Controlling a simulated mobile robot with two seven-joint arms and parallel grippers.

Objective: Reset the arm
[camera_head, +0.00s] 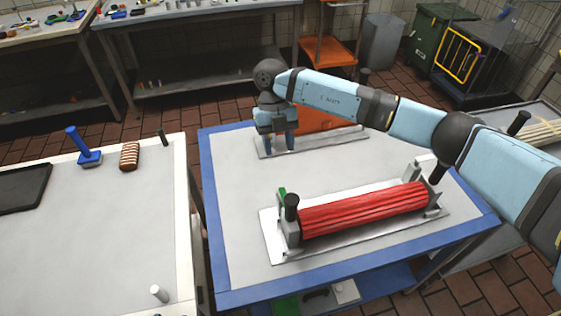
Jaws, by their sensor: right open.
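My right arm (335,97) reaches in from the right across the blue-edged table (230,230). My right gripper (279,148) points down over the far left part of that table, with its two fingers apart and nothing seen between them. It is in front of the left part of a metal plate (345,138) with an orange piece (315,120) on it; whether the fingers touch the plate I cannot tell. My left gripper is not in view.
A red ribbed roller (365,210) in a metal frame stands nearer on the same table. The white table (90,240) at left holds a blue-handled tool (86,152), a brown striped block (130,156) and a black tray (22,188). The blue-edged table's left side is clear.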

